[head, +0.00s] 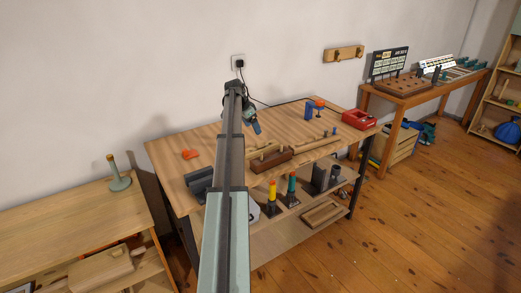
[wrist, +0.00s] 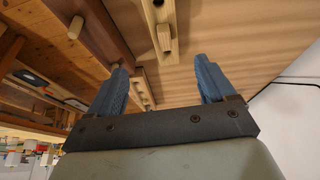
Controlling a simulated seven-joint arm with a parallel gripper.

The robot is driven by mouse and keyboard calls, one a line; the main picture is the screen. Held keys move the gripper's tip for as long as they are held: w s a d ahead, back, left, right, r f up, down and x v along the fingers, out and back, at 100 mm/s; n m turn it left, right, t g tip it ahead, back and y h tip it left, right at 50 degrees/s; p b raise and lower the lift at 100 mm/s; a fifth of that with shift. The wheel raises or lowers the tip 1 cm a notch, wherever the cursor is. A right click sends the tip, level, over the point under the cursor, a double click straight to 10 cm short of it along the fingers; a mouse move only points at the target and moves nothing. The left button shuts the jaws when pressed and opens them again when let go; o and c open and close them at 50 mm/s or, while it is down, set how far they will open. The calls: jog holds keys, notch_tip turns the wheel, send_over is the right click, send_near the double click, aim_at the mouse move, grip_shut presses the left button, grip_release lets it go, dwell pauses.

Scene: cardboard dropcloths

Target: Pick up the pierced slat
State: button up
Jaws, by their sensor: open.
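My gripper (head: 256,126) hangs above the back part of the workbench in the head view. In the wrist view its two blue fingers (wrist: 160,68) are spread apart with nothing held between them. A pale wooden slat (wrist: 158,15) lies on the bench ahead of the fingers, with round peg-like ends showing on it. I cannot tell for certain that it is the pierced slat; no clear hole shows. In the head view pale wooden pieces (head: 262,152) lie beside my arm, partly hidden by it. Another long pale slat (head: 312,146) lies farther right.
A dark brown wooden block (head: 273,164) lies near the bench front; it also shows in the wrist view (wrist: 100,28). A red box (head: 358,119), a blue piece (head: 308,110) and an orange piece (head: 190,154) stand on the workbench (head: 172,150). Its back middle is fairly clear.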

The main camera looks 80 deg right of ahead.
aim_at(260, 142)
jog(key=x, duration=0.7)
jog(key=shift+d+f, duration=0.1)
jog(key=shift+f, duration=0.05)
jog(key=shift+d+x, duration=0.2)
jog(key=shift+x, duration=1.1)
jog(key=shift+d+x, duration=0.25)
jog(key=shift+x, duration=1.1)
jog(key=shift+w, duration=0.15)
jog(key=shift+c, duration=0.2)
jog(key=c, duration=1.2)
jog(key=shift+o, duration=0.2)
notch_tip(260, 142, up, 10)
jog(key=shift+a+f, duration=0.15)
jog(key=shift+f, duration=0.05)
jog(key=s+a+r, duration=0.5)
jog(key=s+a, duration=0.2)
jog(key=a, duration=0.2)
jog(key=shift+n, duration=0.3)
